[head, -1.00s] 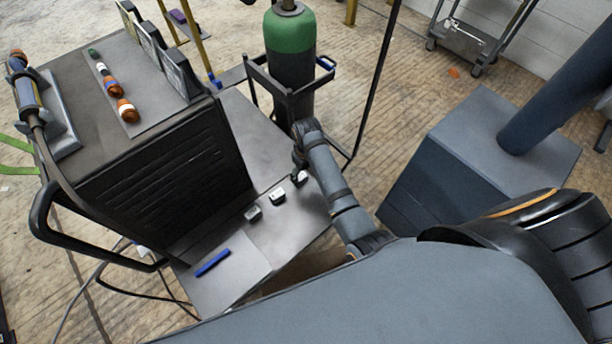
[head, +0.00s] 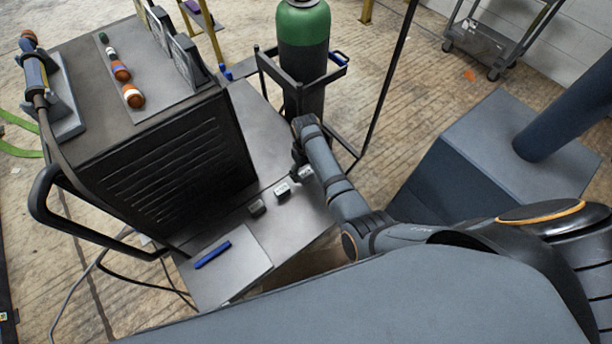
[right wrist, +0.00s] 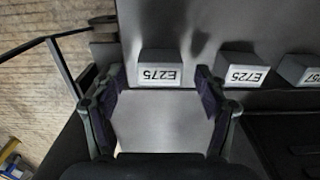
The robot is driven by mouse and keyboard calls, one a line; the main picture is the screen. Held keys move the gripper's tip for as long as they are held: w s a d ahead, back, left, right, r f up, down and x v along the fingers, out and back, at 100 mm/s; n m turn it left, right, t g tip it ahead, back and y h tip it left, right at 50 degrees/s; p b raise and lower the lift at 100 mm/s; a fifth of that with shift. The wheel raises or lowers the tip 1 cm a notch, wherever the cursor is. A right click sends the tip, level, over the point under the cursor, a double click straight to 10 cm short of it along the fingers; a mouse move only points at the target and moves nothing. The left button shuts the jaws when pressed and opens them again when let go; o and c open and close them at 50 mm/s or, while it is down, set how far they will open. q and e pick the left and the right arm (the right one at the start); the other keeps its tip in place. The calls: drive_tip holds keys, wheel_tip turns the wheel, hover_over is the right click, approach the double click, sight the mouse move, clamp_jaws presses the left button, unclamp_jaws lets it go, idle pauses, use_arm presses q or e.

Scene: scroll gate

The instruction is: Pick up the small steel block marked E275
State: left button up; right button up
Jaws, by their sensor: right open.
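The small steel block marked E275 (right wrist: 160,68) lies on the grey metal surface, its label upside down in the right wrist view. My right gripper (right wrist: 161,82) is open, its dark fingertips on either side of the block's near edge, with a gap to the block on both sides. In the head view my right gripper (head: 299,166) is beside the rightmost block (head: 306,173), which the arm partly hides. Whether the fingers are level with the block is hard to tell. My left gripper is not in view.
A dark machine (head: 160,150), a blue marker (head: 213,254) and a green-topped gas cylinder (head: 303,40) stand or lie nearby.

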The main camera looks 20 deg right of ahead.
wheel_tip(320, 180, down, 2)
drive_tip(key=shift+f, duration=0.15)
drive_tip(key=shift+c, duration=0.4)
drive_tip(key=shift+w, duration=0.1)
clamp_jaws()
